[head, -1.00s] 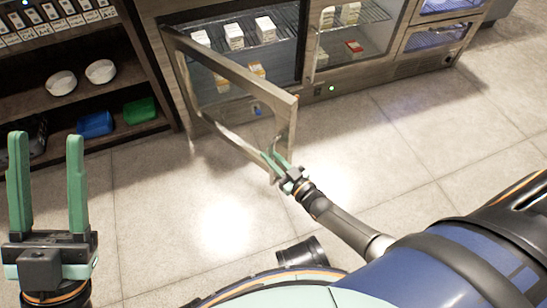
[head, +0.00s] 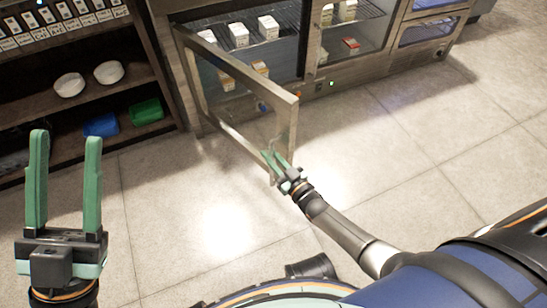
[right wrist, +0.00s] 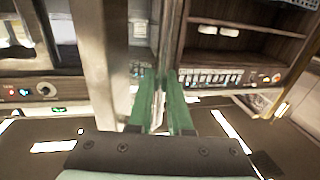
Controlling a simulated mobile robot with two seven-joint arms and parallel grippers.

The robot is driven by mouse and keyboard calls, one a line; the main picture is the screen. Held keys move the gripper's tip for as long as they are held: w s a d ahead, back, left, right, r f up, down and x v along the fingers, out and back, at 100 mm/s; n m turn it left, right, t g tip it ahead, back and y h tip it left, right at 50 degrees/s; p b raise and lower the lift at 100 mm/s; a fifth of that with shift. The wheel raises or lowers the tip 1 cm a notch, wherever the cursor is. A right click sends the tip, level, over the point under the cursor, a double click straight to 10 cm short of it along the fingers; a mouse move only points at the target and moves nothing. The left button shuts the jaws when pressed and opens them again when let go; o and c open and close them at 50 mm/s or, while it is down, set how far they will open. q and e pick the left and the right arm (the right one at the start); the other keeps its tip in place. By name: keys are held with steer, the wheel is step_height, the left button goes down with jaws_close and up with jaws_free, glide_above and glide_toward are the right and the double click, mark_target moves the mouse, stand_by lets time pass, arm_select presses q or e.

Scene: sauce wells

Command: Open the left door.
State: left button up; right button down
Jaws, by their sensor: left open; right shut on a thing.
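The left door (head: 292,104) of the glass-fronted cabinet is a framed glass panel. It stands swung out from the cabinet, hinged on its left side, with its free edge toward me. My right gripper (head: 274,160) is at the lower part of that free edge, shut on the door handle. In the right wrist view the green fingers (right wrist: 160,105) close around the thin upright handle (right wrist: 158,108). My left gripper (head: 64,160) is open and empty at the left, away from the door, its fingers pointing up.
The cabinet interior holds several small cartons (head: 239,34) on wire shelves. A dark shelf unit (head: 75,92) at the left holds two white bowls (head: 69,84), a blue container (head: 102,125) and a green container (head: 144,111). The tiled floor (head: 400,160) is clear at the right.

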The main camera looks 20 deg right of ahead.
steer(key=shift+s+a, duration=0.1)
steer(key=shift+a, duration=0.2)
stand_by(0.4)
steer(key=c, duration=0.8)
jaws_free()
steer(key=shift+c, duration=0.2)
steer(key=p+v, duration=0.4)
steer(key=v, duration=0.8)
steer(key=shift+s, duration=0.3)
